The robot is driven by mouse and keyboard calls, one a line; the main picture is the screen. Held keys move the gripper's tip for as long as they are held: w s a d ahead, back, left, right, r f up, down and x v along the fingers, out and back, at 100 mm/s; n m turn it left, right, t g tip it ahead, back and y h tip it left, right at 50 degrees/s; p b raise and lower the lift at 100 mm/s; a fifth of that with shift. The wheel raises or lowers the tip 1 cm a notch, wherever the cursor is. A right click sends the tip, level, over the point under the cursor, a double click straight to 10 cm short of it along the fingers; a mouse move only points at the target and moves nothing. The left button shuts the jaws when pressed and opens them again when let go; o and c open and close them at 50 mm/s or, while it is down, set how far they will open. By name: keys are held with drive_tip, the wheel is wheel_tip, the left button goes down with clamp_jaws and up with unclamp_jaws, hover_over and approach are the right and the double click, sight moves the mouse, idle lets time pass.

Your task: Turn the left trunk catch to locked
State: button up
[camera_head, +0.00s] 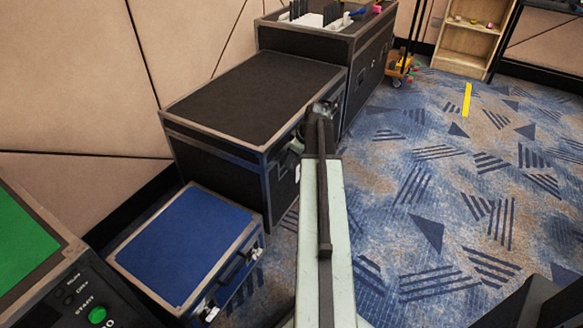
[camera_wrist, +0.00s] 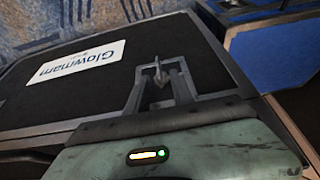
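The black trunk (camera_head: 250,90) with grey metal edges stands along the wall. Its front face (camera_wrist: 100,95), with a white "Glowmam" label (camera_wrist: 75,63), fills much of the wrist view. A small grey metal catch (camera_wrist: 160,75) shows on that face, between the two dark fingers of my gripper (camera_wrist: 160,83). The fingers are apart, one on each side of the catch; I cannot tell whether either touches it. In the head view my gripper (camera_head: 322,112) is at the trunk's right side, and my arm hides part of that face.
A blue case (camera_head: 188,240) with grey edges stands in front of the trunk; its blue surface shows in the wrist view (camera_wrist: 270,50). Another black case (camera_head: 375,60) stands behind. A green-topped console (camera_head: 25,235) is at lower left. Carpet (camera_head: 450,190) to the right is mostly clear.

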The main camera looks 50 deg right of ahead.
drive_tip(key=shift+f, duration=0.15)
clamp_jaws()
drive_tip(key=shift+w+d, duration=0.1)
drive_tip(key=y+b, duration=0.1)
drive_tip(key=y, duration=0.1)
drive_tip(key=d+m+y+b, duration=0.1)
drive_tip(key=y+b, duration=0.1)
drive_tip(key=d+f+g+y+b, duration=0.1)
drive_tip(key=y+b, duration=0.1)
drive_tip(key=shift+w+y, duration=0.3)
drive_tip(key=shift+y, duration=0.1)
drive_tip(key=shift+a+r+m, duration=0.1)
drive_tip(key=shift+m, duration=0.2)
